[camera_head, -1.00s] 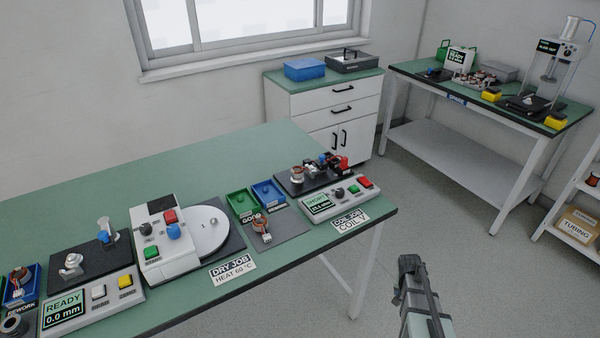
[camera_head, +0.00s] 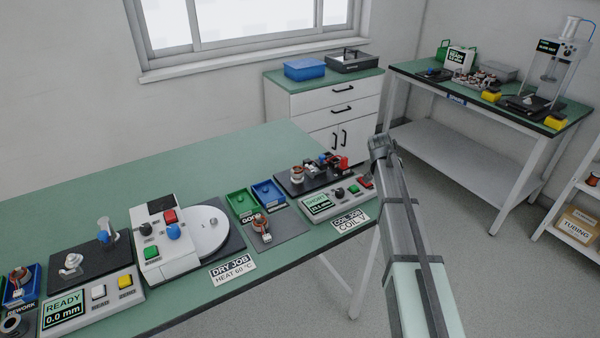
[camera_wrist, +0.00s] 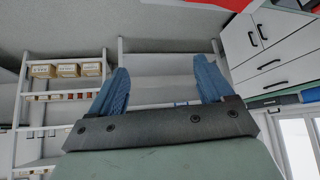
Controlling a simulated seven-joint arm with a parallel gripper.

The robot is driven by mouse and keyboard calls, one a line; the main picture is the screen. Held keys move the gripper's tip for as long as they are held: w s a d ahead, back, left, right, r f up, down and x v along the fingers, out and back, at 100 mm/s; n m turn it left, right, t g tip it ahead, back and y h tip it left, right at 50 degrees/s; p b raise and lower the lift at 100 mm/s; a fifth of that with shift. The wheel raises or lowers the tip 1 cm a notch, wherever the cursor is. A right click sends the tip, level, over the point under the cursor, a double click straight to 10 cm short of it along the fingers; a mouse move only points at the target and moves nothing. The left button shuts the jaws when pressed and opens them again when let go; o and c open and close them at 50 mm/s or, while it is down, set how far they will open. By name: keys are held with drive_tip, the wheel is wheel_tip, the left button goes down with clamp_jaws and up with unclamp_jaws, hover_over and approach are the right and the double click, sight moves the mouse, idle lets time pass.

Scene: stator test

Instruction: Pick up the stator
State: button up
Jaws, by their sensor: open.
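A stator (camera_head: 262,229) with copper-coloured windings and a white part sits on a grey mat on the green bench, in front of the green and blue trays. A similar coil part (camera_head: 297,174) stands on the black plate of the coil tester, and another (camera_head: 18,279) is in the blue rework bin at far left. I cannot tell which the task means. My gripper (camera_wrist: 161,66) is open and empty, its two blue fingers spread in the wrist view. In the head view the arm's end is right of the bench, apart from every stator; the fingers are not clear there.
The coil tester (camera_head: 335,200) stands at the bench's right end, near my arm. A white dryer unit (camera_head: 165,250) with a round disc is left of the mat. The bench's back half is clear. A drawer cabinet (camera_head: 350,105) and a second bench (camera_head: 430,85) stand behind.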

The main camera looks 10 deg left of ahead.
drive_tip(key=s+a+r+n+y, duration=0.1)
drive_tip(key=s+a+r, duration=0.15)
drive_tip(key=a, duration=0.65)
drive_tip(key=s+a+r+n+y, duration=0.1)
drive_tip(key=a+r, duration=0.3)
drive_tip(key=a, duration=0.6)
drive_tip(key=n+g, duration=0.2)
approach(297, 169)
drive_tip(key=d+f, duration=0.1)
drive_tip(key=f, duration=0.1)
drive_tip(key=shift+s+d+f+y, duration=0.3)
drive_tip(key=shift+s+d+f, duration=0.1)
drive_tip(key=shift+w+a+x, duration=0.15)
drive_tip(key=shift+x, duration=1.2)
drive_tip(key=shift+w+a+x, duration=0.15)
drive_tip(key=shift+a+x, duration=0.05)
drive_tip(key=shift+x, duration=1.1)
drive_tip(key=shift+r, duration=0.1)
